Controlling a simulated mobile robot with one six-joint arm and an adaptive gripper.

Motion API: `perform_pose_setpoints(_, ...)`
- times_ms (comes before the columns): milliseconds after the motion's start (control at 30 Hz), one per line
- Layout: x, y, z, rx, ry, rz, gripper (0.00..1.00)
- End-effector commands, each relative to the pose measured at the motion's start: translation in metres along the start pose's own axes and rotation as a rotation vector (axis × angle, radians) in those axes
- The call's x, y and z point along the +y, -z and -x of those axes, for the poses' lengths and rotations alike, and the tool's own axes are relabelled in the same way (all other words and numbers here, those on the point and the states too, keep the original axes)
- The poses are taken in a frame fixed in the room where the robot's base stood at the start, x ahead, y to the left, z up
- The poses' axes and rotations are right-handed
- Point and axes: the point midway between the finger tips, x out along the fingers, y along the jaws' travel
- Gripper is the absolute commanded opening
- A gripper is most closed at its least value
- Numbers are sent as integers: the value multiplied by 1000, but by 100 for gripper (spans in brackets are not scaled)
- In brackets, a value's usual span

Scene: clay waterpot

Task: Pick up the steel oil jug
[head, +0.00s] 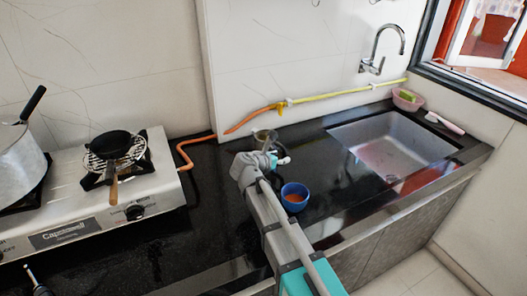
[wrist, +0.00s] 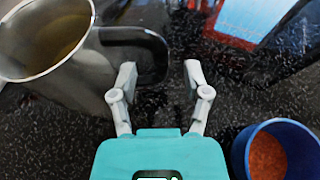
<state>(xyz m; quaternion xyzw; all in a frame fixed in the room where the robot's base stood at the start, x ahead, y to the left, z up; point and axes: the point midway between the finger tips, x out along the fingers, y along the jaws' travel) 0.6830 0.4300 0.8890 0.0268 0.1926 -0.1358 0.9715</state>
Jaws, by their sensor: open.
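The steel oil jug (wrist: 62,72) stands on the black counter at the upper left of the wrist view, with yellowish liquid inside. Its black handle (wrist: 155,50) sticks out to the right. In the head view the jug (head: 264,136) is mostly hidden behind my arm. My gripper (wrist: 160,76) is open and empty. In the wrist view the handle's outer end shows between the two fingertips, nearer the left one; I cannot tell whether they touch it. In the head view my gripper (head: 277,161) is just in front of the jug.
A blue bowl with orange contents (head: 294,196) stands close to the right of my gripper; it also shows in the wrist view (wrist: 240,152). A gas stove (head: 160,190) with pans is at left. A sink (head: 390,142) is at right. An orange hose (head: 186,157) runs behind.

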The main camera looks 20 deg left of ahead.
Motion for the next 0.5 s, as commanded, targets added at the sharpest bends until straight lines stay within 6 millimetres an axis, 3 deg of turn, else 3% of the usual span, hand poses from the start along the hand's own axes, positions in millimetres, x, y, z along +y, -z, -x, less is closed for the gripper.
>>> perform_pose_setpoints(200, 1, 0, -24, 0, 1, -1, 61)
perform_pose_setpoints(500, 0, -1, -28, 0, 1, 0, 61)
